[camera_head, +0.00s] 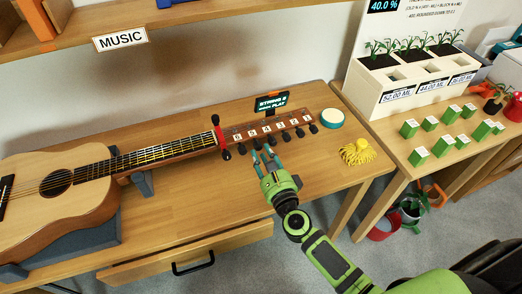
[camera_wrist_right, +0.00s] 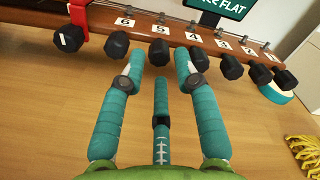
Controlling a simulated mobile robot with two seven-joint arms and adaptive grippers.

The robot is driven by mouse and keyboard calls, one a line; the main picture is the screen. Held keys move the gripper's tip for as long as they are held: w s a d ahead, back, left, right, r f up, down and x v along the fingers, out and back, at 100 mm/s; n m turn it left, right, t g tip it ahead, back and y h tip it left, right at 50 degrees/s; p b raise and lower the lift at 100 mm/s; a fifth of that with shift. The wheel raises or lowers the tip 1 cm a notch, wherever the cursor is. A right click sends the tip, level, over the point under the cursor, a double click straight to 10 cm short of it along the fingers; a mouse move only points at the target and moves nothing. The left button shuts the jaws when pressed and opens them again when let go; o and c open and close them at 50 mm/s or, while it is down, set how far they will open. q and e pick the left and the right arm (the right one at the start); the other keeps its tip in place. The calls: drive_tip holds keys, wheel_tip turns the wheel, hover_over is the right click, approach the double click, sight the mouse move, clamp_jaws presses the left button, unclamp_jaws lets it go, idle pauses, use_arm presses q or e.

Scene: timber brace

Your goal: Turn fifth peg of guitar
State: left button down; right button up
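The acoustic guitar (camera_head: 70,185) lies on the wooden table with its headstock (camera_head: 265,129) to the right. In the wrist view, black pegs line the headstock's near edge below number tags. The peg below tag 5 (camera_wrist_right: 160,53) sits just beyond and between the fingertips of my right gripper (camera_wrist_right: 157,65). Contact cannot be told. The right gripper also shows in the head view (camera_head: 264,149), with its teal fingers apart and empty. The peg below tag 6 (camera_wrist_right: 117,45) is left of the fingers; the peg below tag 4 (camera_wrist_right: 195,61) is by the right finger. My left gripper is not in view.
A small display (camera_head: 271,102) stands behind the headstock; the wrist view reads "FLAT". A red clamp (camera_head: 219,137) with a black knob is on the neck. A round teal-and-white object (camera_head: 332,118) and yellow strands (camera_head: 357,153) lie right. The table in front is clear.

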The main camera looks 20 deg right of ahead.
drive_tip(key=shift+w, duration=0.9)
clamp_jaws()
drive_tip(key=shift+n, duration=0.3)
